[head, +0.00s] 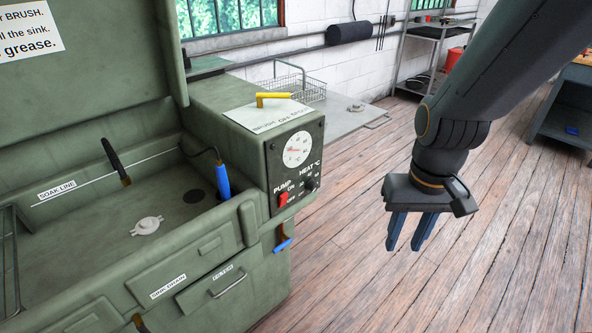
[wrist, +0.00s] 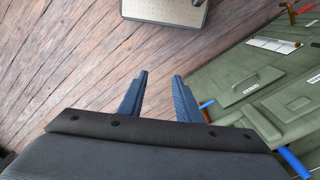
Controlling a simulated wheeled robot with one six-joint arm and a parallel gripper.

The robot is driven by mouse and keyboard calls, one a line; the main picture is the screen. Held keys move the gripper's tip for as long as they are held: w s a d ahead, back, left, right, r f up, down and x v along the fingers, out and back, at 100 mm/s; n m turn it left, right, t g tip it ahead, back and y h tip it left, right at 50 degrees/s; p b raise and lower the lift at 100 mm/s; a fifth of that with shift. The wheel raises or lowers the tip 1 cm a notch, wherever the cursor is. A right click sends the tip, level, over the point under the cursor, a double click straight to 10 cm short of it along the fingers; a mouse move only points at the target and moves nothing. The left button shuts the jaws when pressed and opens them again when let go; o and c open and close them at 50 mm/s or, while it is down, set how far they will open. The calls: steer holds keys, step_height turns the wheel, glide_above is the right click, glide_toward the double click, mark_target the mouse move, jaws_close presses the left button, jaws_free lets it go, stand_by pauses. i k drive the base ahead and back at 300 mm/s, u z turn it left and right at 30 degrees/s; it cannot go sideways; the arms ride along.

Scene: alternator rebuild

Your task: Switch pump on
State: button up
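The pump switch (head: 283,199) is a small red rocker on the black control panel of the green parts washer, below the round gauge (head: 297,149) and left of the heat knob (head: 312,184). The labels PUMP, ON and OFF stand by it; I cannot tell which way the rocker is set. My gripper (head: 408,248) hangs to the right of the panel over the wooden floor, apart from the washer, with its blue fingers pointing down. In the wrist view, the fingers (wrist: 156,98) are spread with nothing between them. The switch does not show in the wrist view.
A yellow handle (head: 273,98) sits on top of the control box. A blue-handled brush (head: 222,181) stands in the sink, and a blue lever (head: 283,245) juts out below the panel. A wire basket (head: 303,90) is behind. The floor around my gripper is free.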

mark_target(283, 197)
steer(key=u, duration=1.35)
steer(key=k, duration=0.9)
steer(key=z, duration=0.95)
